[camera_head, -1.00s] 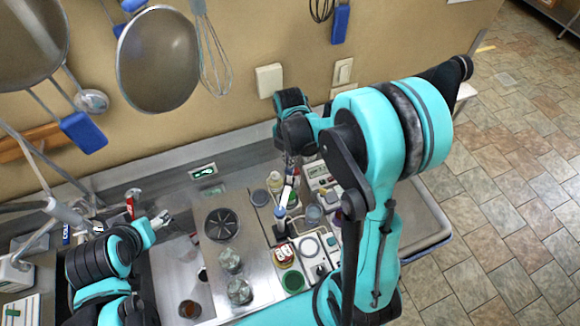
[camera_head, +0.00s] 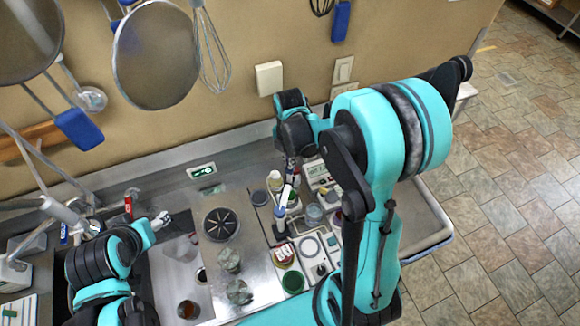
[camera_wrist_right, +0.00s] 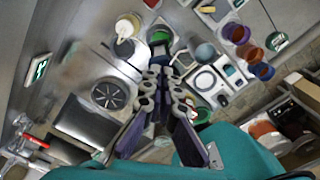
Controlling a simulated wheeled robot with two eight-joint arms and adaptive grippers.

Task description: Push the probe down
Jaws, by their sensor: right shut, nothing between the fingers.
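A slim upright piece with a white shaft and a blue part, likely the probe (camera_head: 281,211), stands over a dark base among the items right of the steel plate in the head view. My right gripper (camera_head: 291,172) points down just above its white upper end. Whether they touch cannot be seen. The probe is not clear there. My left gripper (camera_head: 163,219) is at the left, away from the probe; its jaw opening is too small to judge.
A black round vent (camera_head: 221,224) and glass jars (camera_head: 230,260) are on the left of the probe. A red-labelled jar (camera_head: 283,253) and a green-topped jar (camera_head: 293,281) stand in front. A device with a panel (camera_head: 318,172) is behind right. Sieves and a whisk (camera_head: 211,55) hang above.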

